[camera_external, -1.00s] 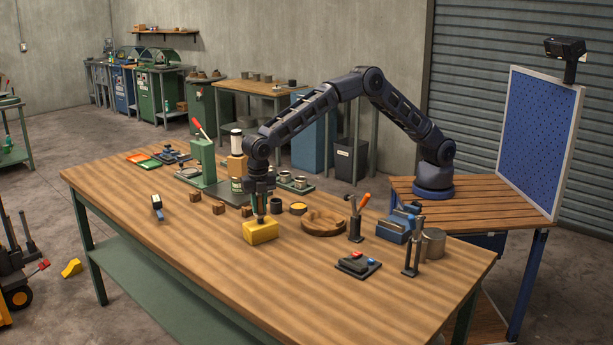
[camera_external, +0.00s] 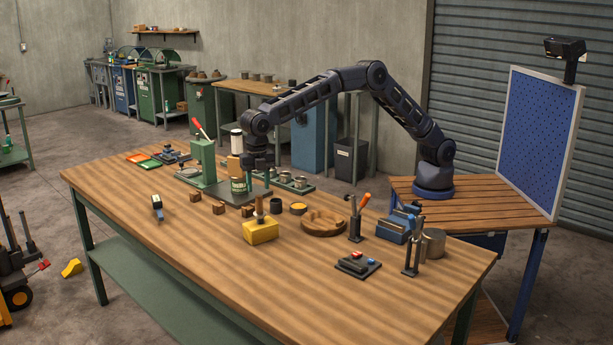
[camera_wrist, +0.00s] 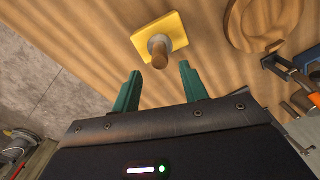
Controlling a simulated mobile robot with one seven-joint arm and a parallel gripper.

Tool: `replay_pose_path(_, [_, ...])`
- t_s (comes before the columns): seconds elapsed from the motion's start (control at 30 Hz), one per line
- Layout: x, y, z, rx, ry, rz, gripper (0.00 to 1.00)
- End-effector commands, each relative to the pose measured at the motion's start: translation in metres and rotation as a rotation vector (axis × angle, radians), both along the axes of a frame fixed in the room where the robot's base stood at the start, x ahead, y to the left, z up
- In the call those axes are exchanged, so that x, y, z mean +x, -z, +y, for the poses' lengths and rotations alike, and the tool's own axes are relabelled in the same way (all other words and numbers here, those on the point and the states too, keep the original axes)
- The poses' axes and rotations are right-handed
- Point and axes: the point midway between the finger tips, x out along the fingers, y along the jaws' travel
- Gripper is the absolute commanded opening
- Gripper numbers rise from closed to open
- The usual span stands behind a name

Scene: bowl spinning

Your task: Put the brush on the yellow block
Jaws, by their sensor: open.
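The yellow block (camera_external: 260,232) sits on the wooden table, left of the round wooden tray. The brush (camera_external: 259,209) stands upright on top of the block, its brown handle pointing up; its lower end is hard to make out. In the wrist view the brush handle (camera_wrist: 159,50) rises from the yellow block (camera_wrist: 172,32), just beyond the fingertips. My gripper (camera_wrist: 157,82) is open, with its two green fingers apart and nothing between them. In the external view my gripper (camera_external: 258,182) is above and behind the brush, clear of it.
A round wooden tray (camera_external: 323,228) lies right of the block. Small brown blocks (camera_external: 219,208), a dark cup (camera_external: 275,206) and a green press (camera_external: 203,163) stand nearby. A tool holder (camera_external: 355,228) is further right.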

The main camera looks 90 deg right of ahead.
Motion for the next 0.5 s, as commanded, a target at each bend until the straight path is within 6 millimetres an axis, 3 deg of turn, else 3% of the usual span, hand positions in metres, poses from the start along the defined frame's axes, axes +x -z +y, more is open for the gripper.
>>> replay_pose_path(0.2, [0.000,-0.030,0.000,0.002,0.000,-0.002,0.44])
replay_pose_path(0.5, [0.000,-0.041,0.000,0.001,0.000,0.001,0.44])
